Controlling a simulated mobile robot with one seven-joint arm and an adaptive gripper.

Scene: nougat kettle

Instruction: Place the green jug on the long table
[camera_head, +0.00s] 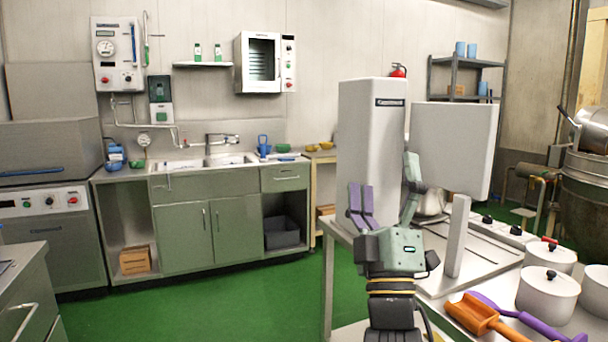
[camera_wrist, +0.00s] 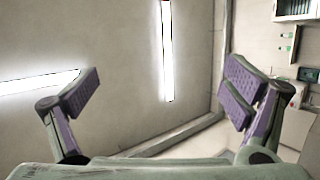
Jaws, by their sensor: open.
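My gripper (camera_head: 386,198) points upward in front of the white machine, open and empty. No green jug can be made out for certain. A small green item (camera_head: 283,148) sits on the sink counter right of a blue jug (camera_head: 263,144), and another green item (camera_head: 137,164) lies left of the sink; both are too small to identify. A metal table (camera_head: 328,232) stands at the right; I cannot tell whether it is the long table.
A white machine (camera_head: 371,150) with a broad panel (camera_head: 454,148) stands close behind my gripper. White lidded pots (camera_head: 547,295), an orange scoop (camera_head: 473,312) and a purple utensil (camera_head: 530,322) crowd the right foreground. The green floor (camera_head: 215,305) toward the sink counter (camera_head: 182,215) is clear.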

